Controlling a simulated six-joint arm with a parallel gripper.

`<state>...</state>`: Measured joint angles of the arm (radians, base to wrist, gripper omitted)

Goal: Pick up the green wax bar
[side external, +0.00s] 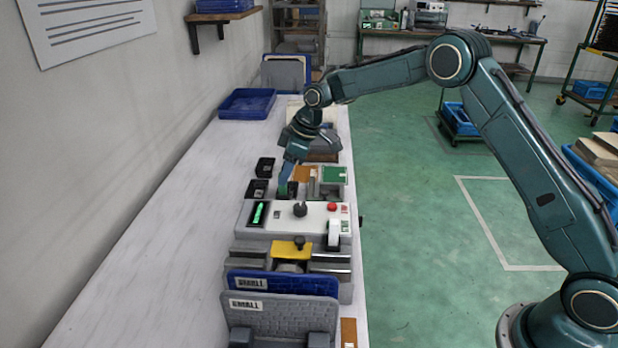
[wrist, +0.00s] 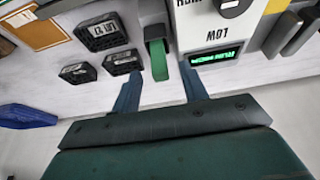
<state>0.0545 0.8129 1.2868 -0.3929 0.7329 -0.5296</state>
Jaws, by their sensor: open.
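A green bar (wrist: 159,62), which looks like the green wax bar, shows in the wrist view beside a grey block, at the near edge of the panel row. My gripper (wrist: 160,72) is open, with one blue finger on each side of the bar's near end. Whether the fingers touch it I cannot tell. In the side view my gripper (side external: 286,183) is low over the table among the black bins, behind the white control box. The bar is not clearly visible there.
The white control box (side external: 318,212) with a lit green display stands close to my right finger in the wrist view. Small black bins (side external: 265,167) stand nearby. Blue and grey "SMALL" panels (side external: 285,283) stand in front. A blue tray (side external: 247,103) lies behind; the table's left side is clear.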

